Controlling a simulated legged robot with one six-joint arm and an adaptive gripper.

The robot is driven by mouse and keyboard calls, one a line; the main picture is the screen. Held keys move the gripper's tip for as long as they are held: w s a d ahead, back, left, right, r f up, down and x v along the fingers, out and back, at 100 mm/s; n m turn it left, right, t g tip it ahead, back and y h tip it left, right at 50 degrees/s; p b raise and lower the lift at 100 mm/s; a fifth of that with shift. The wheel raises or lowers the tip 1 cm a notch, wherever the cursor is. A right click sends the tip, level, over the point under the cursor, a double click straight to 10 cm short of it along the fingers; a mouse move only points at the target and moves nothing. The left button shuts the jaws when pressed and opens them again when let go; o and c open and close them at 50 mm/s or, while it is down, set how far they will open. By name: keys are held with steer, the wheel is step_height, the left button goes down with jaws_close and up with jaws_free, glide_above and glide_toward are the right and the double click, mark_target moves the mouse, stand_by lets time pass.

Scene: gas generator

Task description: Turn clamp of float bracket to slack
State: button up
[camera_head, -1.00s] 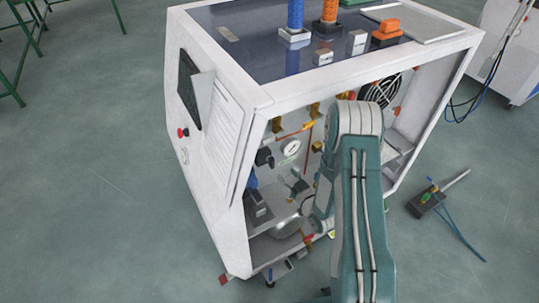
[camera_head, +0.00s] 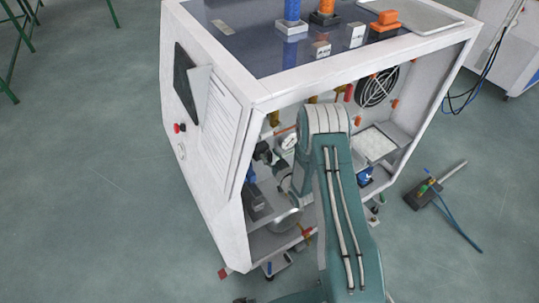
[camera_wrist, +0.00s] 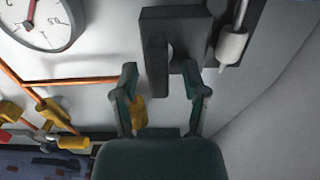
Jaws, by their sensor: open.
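In the wrist view, a dark grey bracket (camera_wrist: 175,22) is fixed to the pale inner wall, with a dark tab hanging from it. A white cylindrical float (camera_wrist: 232,46) on a rod is to its right. My gripper (camera_wrist: 160,70) is open, with its green fingers pointing up at the bracket's lower part. The tab lies between the fingertips in the picture. I cannot tell whether either finger touches it, or which part is the clamp. In the head view, my arm hides the gripper and most of the bracket area.
A round gauge (camera_wrist: 38,18), copper pipes (camera_wrist: 85,82) and yellow fittings (camera_wrist: 73,143) are left of my gripper. The open white cabinet (camera_head: 225,225) surrounds my arm, with a fan (camera_head: 377,88) at its right. A dark device (camera_head: 423,194) lies on the floor.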

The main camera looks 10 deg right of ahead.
steer(key=shift+w, duration=0.15)
jaws_close()
steer(key=shift+n, duration=0.3)
steer(key=n, duration=0.4)
steer(key=shift+a, duration=0.25)
steer(key=n, duration=0.5)
steer(key=shift+a+f, duration=0.2)
steer(key=shift+s+a+f+n, duration=0.1)
steer(key=shift+f+n, duration=0.05)
steer(key=shift+n, duration=1.2)
steer(key=shift+s+f+n, duration=0.1)
steer(key=shift+f+n, duration=0.1)
steer(key=shift+n, duration=1.2)
steer(key=shift+s+a+f+n, duration=0.1)
steer(key=shift+f+n, duration=0.05)
steer(key=shift+n, duration=1.2)
